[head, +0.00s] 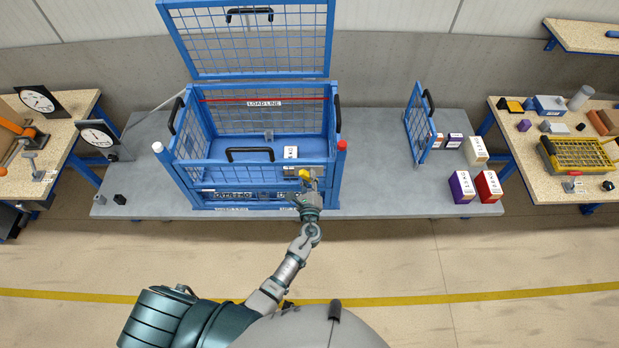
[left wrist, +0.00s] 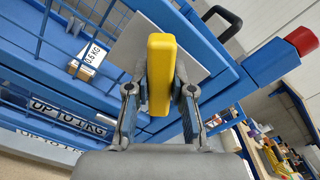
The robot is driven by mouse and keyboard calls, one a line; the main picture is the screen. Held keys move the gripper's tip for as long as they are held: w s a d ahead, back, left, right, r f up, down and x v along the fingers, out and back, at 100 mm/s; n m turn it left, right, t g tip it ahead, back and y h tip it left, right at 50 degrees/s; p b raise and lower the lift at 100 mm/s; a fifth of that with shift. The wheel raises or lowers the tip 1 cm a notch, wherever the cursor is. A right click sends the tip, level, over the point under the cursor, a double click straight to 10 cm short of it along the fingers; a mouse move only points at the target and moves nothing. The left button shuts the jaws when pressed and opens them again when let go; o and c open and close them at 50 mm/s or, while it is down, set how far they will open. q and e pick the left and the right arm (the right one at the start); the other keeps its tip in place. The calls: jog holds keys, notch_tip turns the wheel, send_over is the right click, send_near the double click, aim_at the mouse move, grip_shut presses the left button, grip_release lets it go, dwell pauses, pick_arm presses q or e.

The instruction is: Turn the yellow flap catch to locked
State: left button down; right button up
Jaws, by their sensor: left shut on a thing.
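The yellow flap catch (head: 306,174) is at the front right corner of the blue mesh cage (head: 187,167). In the left wrist view the catch (left wrist: 160,72) is an upright yellow bar in front of a pale plate (left wrist: 133,45). My left gripper (head: 309,196) reaches the cage front, and in its wrist view the gripper (left wrist: 160,98) has one finger on each side of the bar, shut on it. The fingers cover part of the catch in the head view. I cannot read whether it is locked. My right gripper does not show.
The cage lid (head: 250,76) stands open at the back. A small white box (head: 291,152) is inside the cage. A blue mesh panel (head: 413,133) and several boxes, including a red one (head: 487,186), stand at the right on the grey table (head: 375,190). A red-capped post (head: 342,146) is beside the catch.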

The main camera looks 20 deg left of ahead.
pick_arm(q)
jog(key=shift+f+n+b, duration=0.1)
jog(key=shift+n+b, duration=0.4)
jog(key=shift+b, duration=0.05)
jog(key=n+b, duration=0.4)
jog(key=shift+d+f, duration=0.1)
jog(key=shift+f, duration=0.1)
jog(key=shift+n+b, duration=0.5)
jog(key=shift+n, duration=0.1)
jog(key=shift+n+b, duration=0.7)
jog(key=shift+n, duration=0.1)
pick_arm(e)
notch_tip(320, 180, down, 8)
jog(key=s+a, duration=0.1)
pick_arm(q)
jog(key=shift+s+n+b, duration=0.1)
jog(key=shift+n+b, duration=0.75)
jog(key=shift+n, duration=0.55)
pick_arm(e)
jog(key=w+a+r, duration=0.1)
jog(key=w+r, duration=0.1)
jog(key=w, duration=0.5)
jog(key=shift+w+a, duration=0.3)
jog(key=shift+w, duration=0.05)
